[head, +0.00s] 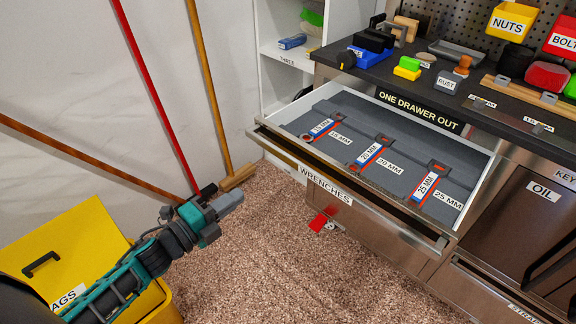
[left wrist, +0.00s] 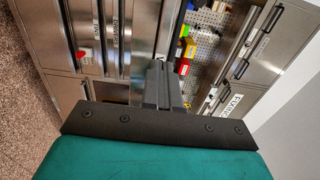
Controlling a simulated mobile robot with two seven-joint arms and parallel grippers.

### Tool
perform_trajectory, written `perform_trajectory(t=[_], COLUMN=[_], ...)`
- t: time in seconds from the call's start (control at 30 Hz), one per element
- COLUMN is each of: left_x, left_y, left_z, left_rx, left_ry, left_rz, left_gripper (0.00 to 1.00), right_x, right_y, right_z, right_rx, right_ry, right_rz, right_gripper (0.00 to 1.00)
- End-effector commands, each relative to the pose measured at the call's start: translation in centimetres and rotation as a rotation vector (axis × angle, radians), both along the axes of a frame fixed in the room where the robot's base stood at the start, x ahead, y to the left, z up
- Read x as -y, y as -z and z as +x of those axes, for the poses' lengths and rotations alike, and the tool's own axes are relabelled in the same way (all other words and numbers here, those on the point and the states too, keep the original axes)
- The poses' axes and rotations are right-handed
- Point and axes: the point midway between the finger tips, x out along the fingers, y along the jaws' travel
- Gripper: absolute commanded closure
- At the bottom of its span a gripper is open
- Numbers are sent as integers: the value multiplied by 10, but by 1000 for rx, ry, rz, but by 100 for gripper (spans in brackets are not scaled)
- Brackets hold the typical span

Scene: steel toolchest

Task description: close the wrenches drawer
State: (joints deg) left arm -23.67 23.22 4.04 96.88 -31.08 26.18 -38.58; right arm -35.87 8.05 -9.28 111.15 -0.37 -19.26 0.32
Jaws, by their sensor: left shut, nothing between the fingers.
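The wrenches drawer (head: 342,188) stands pulled out of the steel chest in the head view, with its "WRENCHES" label on the front. Inside lie labelled wrenches for 15, 20 and 25 mm on a grey liner. My left gripper (head: 232,200) is shut and empty, to the left of the drawer front and apart from it, over the carpet. In the left wrist view the shut fingers (left wrist: 160,84) point toward the chest fronts. My right gripper is not in view.
A yellow bin (head: 62,245) with its lid up stands at the left. Brooms (head: 205,85) lean on the wall behind my left arm. The worktop above holds several items. Carpet before the drawer is clear.

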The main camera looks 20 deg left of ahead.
Motion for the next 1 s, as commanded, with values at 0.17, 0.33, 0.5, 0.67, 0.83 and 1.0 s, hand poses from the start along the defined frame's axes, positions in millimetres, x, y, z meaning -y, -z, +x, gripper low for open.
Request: perform_trajectory(t=[0.17, 0.33, 0.5, 0.67, 0.83, 1.0], left_x=[9, 21, 32, 40, 45, 47], left_y=[-2, -1, -1, -1, 0, 0], left_z=[26, 57, 87, 110, 123, 126], left_rx=[3, 2, -1, -1, -3, -4], left_ry=[-1, -3, -3, -3, -3, -3], left_rz=[-4, -7, -7, -7, -8, -8], left_gripper=[100, 100, 100, 100, 100, 100], right_x=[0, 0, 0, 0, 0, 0], right_y=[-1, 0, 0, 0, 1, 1], right_z=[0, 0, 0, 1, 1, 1], right_rx=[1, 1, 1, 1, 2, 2], right_ry=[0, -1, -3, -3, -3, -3], right_rz=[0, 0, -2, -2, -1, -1], right_gripper=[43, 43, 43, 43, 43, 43])
